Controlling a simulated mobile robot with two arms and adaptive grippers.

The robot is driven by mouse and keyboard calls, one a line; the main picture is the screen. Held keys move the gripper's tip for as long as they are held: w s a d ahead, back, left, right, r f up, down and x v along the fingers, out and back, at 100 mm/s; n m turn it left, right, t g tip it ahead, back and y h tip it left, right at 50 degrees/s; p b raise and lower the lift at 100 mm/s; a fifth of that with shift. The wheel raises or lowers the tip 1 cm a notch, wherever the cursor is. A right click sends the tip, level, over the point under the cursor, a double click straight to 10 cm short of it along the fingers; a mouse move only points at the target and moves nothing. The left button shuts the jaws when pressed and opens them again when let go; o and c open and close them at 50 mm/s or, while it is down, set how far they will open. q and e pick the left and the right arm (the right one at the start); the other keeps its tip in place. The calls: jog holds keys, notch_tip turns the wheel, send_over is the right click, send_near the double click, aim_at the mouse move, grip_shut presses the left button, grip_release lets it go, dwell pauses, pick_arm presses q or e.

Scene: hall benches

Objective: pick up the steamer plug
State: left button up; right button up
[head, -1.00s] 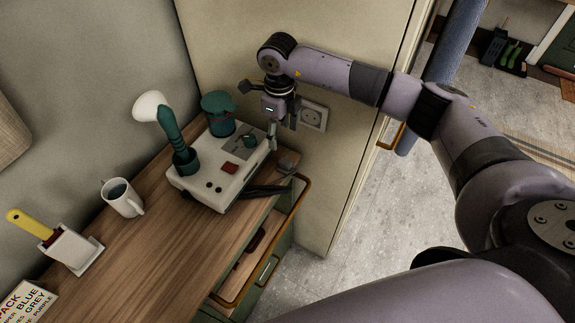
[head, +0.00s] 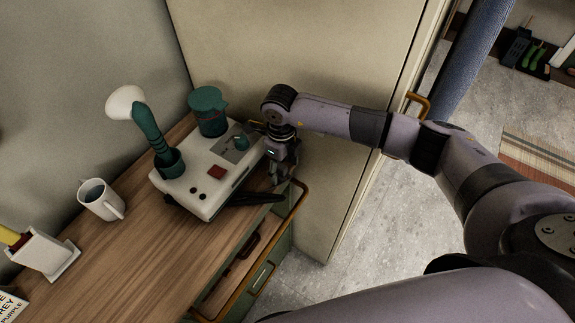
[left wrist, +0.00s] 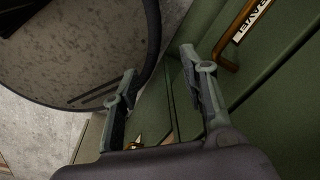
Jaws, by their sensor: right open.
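The steamer (head: 200,190) is a white box with a teal hose, pale brush head and teal tank, standing at the far end of the wooden bench in the head view. A dark bar or cord (head: 250,198) runs from beside it toward the bench's right edge. My right gripper (head: 280,180) is open and points down at that edge, right of the steamer. I cannot make out the plug apart from the gripper; the gripper seems to cover its place. My left gripper (left wrist: 157,63) is open and empty in the left wrist view, over green drawer fronts.
A white mug (head: 101,200) and a white holder (head: 45,254) stand on the bench (head: 130,265) at the left. A cream cabinet (head: 310,75) rises behind my right gripper. An orange-brown rail (head: 290,220) edges the bench's right side. Grey floor lies beyond.

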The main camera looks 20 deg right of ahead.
jog(key=shift+a+r, duration=0.1)
jog(key=shift+a, duration=0.2)
jog(key=shift+s+a+r, duration=0.1)
jog(key=shift+s+a, duration=0.05)
jog(key=shift+a, duration=0.05)
jog(key=shift+c, duration=1.2)
jog(key=shift+d, duration=0.2)
jog(key=c, duration=0.9)
